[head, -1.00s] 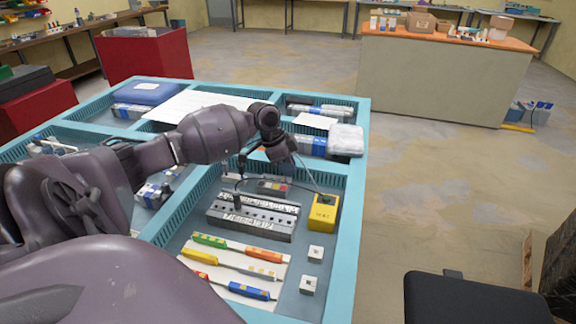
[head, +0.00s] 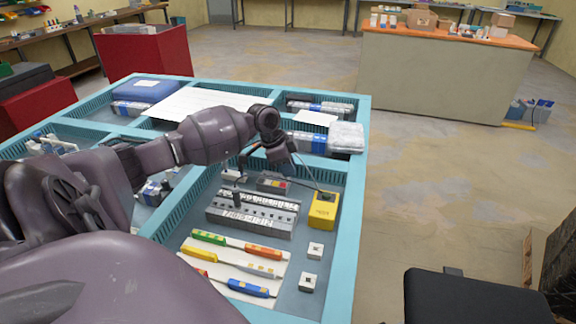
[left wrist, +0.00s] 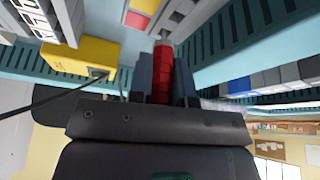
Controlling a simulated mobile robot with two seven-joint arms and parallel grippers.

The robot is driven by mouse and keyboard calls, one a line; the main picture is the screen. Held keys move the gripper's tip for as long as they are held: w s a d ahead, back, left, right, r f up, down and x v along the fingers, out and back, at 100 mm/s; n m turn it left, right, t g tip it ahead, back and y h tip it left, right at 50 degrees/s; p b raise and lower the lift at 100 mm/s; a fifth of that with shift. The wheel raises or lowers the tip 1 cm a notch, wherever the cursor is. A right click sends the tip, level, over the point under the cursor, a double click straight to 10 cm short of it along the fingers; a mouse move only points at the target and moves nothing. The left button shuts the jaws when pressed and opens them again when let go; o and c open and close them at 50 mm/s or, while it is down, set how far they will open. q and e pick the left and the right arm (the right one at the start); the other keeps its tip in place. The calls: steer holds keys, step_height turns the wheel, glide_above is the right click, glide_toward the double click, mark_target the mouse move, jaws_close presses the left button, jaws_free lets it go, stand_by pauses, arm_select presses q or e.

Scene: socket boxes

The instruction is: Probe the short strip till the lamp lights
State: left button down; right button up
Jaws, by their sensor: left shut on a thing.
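My left gripper (head: 283,160) is over the far part of the near tray compartment. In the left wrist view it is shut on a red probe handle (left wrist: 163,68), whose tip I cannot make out. A yellow box (head: 323,210) with a dark top and thin cables stands right of the strips; it also shows in the left wrist view (left wrist: 85,58). A black probe (head: 237,198) stands upright at the grey socket strips (head: 255,220). A smaller grey block (head: 273,182) with coloured patches lies behind them. I cannot tell whether any lamp is lit. My right gripper is not in view.
Several coloured sticks (head: 250,287) lie on a white sheet in front of the strips, with two small white blocks (head: 315,250) to their right. Blue tray walls (head: 352,215) surround the compartment. A clear-wrapped pack (head: 346,138) lies behind it.

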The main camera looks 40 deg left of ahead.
arm_select(q)
steer(key=shift+f, duration=0.25)
steer(key=c, duration=1)
jaws_free()
steer(key=shift+c, duration=0.2)
